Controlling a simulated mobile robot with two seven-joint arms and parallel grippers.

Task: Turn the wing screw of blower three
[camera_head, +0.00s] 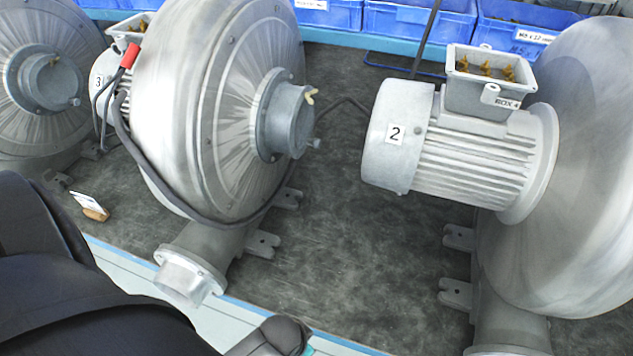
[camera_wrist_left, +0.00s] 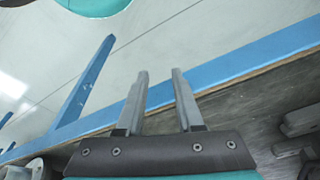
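Blower three (camera_head: 185,110) is the large grey housing left of centre in the head view. The number 3 shows on its motor (camera_head: 98,82), partly hidden behind the housing. A small pale brass-coloured piece, which looks like the wing screw (camera_head: 311,96), sticks out at the upper right of its hub (camera_head: 287,120). My left gripper (camera_wrist_left: 160,72) shows in the left wrist view with its two fingers apart and nothing between them. It is over the floor and a blue edge strip, with no wing screw in that view. My right gripper is not in view.
Blower two (camera_head: 455,150) stands to the right, with an open terminal box. Another blower (camera_head: 45,85) is at the left edge. A dark cable (camera_head: 190,210) loops round blower three. Blue bins (camera_head: 420,20) line the back.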

